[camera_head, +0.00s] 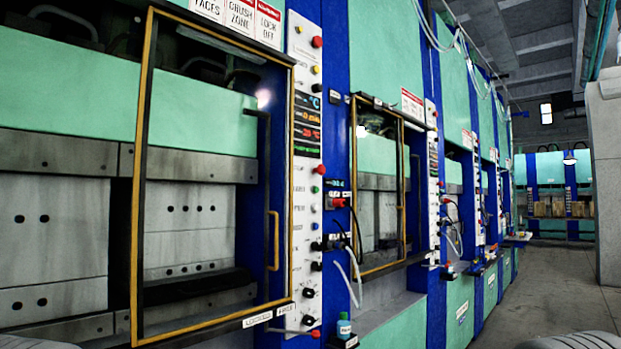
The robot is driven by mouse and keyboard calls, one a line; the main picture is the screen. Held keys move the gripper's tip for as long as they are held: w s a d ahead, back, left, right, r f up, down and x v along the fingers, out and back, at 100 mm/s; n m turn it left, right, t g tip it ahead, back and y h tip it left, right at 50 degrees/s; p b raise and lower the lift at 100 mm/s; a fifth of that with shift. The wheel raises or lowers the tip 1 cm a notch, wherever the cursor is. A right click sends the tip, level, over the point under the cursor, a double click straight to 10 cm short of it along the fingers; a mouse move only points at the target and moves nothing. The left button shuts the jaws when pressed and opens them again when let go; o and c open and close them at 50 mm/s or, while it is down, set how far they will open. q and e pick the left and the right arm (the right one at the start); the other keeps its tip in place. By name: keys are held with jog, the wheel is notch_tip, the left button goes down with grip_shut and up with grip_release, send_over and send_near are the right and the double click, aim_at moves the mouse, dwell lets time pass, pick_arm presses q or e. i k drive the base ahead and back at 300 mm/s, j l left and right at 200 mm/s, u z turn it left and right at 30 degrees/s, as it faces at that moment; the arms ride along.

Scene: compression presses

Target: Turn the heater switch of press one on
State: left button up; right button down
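The nearest press (70,215) fills the left side, with a yellow-framed guard door (141,180) in front of its plates. Its white control panel (300,215) stands upright just right of the door. The panel carries a red button (317,42) at the top, lit displays (307,125), a red button (320,169), and several black knobs or switches lower down, such as one black knob (316,246). The labels are too small to read, so I cannot tell which one is the heater switch or its position. Neither of my grippers is in view.
More presses with like panels (433,170) run away along the right. The grey floor aisle (550,290) at right is clear. A grey pillar (605,180) stands at far right.

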aim_at(316, 266)
jog(key=i+l, duration=0.25)
jog(key=i+l+u, duration=0.1)
jog(key=i+l, duration=0.2)
jog(key=l, duration=0.15)
jog(key=i+l+u, duration=0.1)
jog(key=i+l, duration=0.15)
jog(key=l, duration=0.15)
jog(key=i+l, duration=0.25)
jog(key=l, duration=0.15)
jog(key=i+l+u, duration=0.1)
jog(key=i+l, duration=0.15)
jog(key=l, duration=0.15)
